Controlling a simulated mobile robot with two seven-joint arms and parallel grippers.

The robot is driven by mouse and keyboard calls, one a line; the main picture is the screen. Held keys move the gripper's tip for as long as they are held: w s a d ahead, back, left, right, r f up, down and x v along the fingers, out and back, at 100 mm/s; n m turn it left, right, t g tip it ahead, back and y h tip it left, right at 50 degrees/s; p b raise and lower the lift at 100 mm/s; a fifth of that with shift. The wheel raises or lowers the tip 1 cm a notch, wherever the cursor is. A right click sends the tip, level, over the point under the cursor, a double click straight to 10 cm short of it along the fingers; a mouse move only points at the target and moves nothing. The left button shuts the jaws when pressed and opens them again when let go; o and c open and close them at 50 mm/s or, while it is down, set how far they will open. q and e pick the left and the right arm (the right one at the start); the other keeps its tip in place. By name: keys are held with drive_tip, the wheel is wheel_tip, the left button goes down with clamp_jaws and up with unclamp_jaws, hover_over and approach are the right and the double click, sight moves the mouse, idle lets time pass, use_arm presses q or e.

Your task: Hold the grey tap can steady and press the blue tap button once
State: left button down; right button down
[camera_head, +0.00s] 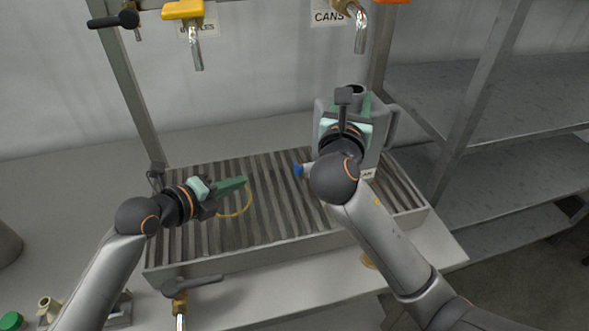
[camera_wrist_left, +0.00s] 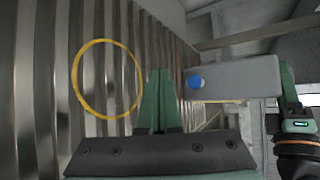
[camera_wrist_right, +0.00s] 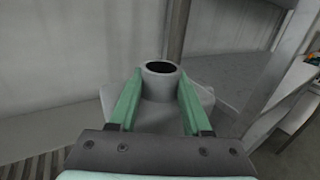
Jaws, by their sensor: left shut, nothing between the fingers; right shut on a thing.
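The grey tap can (camera_head: 378,122) stands on the slatted drain tray (camera_head: 265,253), at its back right. Its blue tap button (camera_head: 298,170) faces left; it also shows in the left wrist view (camera_wrist_left: 195,82). My right gripper (camera_wrist_right: 157,92) is shut on the can's top neck, one finger on each side; my right wrist hides much of the can in the head view. My left gripper (camera_head: 244,182) is shut and empty above the tray, left of the button and apart from it. In the left wrist view its fingertips (camera_wrist_left: 160,72) are beside the button.
A yellow ring (camera_wrist_left: 76,75) lies on the tray slats below my left gripper. A yellow-handled tap (camera_head: 196,50) and another tap (camera_head: 360,30) beside a CANS label hang above. A dark-handled brass tap (camera_head: 180,298) is at the front. Metal shelves (camera_head: 480,100) stand at right.

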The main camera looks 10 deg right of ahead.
sight(298, 170)
drive_tip(key=shift+f, duration=0.1)
use_arm(q)
drive_tip(key=shift+w+d, duration=0.15)
drive_tip(key=shift+d, duration=2.05)
drive_tip(key=shift+w+d, duration=0.1)
drive_tip(key=shift+d, duration=2.1)
drive_tip(key=shift+d, duration=0.15)
drive_tip(key=shift+d, duration=0.25)
drive_tip(key=shift+d, duration=0.75)
use_arm(e)
drive_tip(key=shift+a, duration=0.1)
use_arm(q)
drive_tip(key=shift+a, duration=1.05)
drive_tip(key=shift+a, duration=0.1)
